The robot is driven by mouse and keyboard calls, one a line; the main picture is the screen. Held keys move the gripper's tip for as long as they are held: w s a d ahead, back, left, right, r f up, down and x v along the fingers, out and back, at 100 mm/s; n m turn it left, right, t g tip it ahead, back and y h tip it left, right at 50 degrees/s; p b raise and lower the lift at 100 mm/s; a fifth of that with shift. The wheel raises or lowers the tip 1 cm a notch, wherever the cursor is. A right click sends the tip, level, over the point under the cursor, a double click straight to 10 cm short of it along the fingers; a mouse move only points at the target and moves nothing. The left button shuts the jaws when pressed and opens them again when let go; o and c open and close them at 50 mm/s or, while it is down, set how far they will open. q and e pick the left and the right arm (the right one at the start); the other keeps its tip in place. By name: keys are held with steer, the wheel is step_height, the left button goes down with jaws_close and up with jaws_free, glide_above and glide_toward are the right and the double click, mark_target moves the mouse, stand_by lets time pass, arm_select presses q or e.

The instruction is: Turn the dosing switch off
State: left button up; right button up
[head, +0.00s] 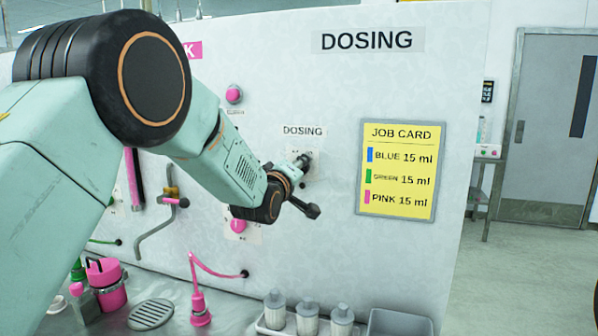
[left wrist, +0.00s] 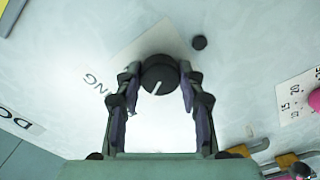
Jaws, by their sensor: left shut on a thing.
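The dosing switch is a round black knob (left wrist: 159,72) with a white pointer line, on a pale plate on the upright panel. In the head view its plate (head: 315,165) shows under a small DOSING label (head: 303,131). My left gripper (head: 299,165) reaches it from the left and hides much of the knob. In the left wrist view the two fingers of my left gripper (left wrist: 158,80) stand on either side of the knob, shut on it. My right gripper is in neither view.
A yellow job card (head: 398,170) hangs right of the switch. Pink knobs (head: 234,94) sit on the panel. Below are a pink container (head: 106,284), a pink nozzle (head: 200,309), a drain (head: 151,314) and a rack of several bottles (head: 306,314).

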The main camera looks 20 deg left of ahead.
arm_select(q)
steer(key=shift+a, duration=0.1)
stand_by(0.3)
steer(key=o, duration=1.2)
steer(key=shift+s+a+r, duration=0.1)
steer(key=shift+s, duration=0.2)
steer(key=s, duration=1.1)
steer(key=shift+s+a, duration=0.1)
steer(key=shift+s, duration=0.25)
steer(key=shift+w, duration=0.1)
